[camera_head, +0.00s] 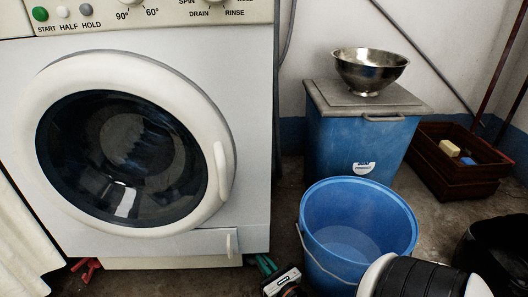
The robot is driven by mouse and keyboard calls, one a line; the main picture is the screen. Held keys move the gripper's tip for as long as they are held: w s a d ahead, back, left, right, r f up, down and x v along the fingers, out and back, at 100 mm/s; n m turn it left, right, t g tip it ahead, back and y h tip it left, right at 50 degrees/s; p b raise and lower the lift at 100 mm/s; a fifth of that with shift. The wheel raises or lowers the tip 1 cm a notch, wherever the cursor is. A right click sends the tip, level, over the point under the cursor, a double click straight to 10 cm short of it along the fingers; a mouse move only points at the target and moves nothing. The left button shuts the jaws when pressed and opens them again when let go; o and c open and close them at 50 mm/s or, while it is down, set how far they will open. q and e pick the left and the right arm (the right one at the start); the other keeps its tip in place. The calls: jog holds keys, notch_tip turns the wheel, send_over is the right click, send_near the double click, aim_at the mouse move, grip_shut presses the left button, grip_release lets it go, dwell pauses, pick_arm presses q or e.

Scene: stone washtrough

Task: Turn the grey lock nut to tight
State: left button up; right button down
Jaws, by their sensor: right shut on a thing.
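My right gripper (266,265) is low on the floor at the front right bottom corner of the white washing machine (255,140). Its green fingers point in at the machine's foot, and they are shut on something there. The grey lock nut cannot be made out; the fingers and the machine's lower edge hide that spot, where it seems to sit. Whether it is loose or tight does not show. My left gripper is not in view.
A blue bucket (322,240) stands close beside my right gripper. Behind it is a blue bin (335,140) with a metal bowl (370,70) on its lid. A brown crate (440,172) is at right. A small red thing (87,267) lies under the machine's left front.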

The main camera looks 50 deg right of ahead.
jog(key=c, duration=1.5)
grip_release()
jog(key=shift+s, duration=0.1)
jog(key=shift+s+a+p, duration=0.1)
jog(key=shift+s+p, duration=0.2)
jog(key=shift+s, duration=0.05)
jog(key=p+v, duration=0.4)
jog(key=v, duration=0.6)
jog(key=shift+s+p, duration=0.15)
jog(key=shift+p, duration=0.25)
jog(key=shift+s+a, duration=0.15)
jog(key=shift+s, duration=0.25)
jog(key=shift+s, duration=0.1)
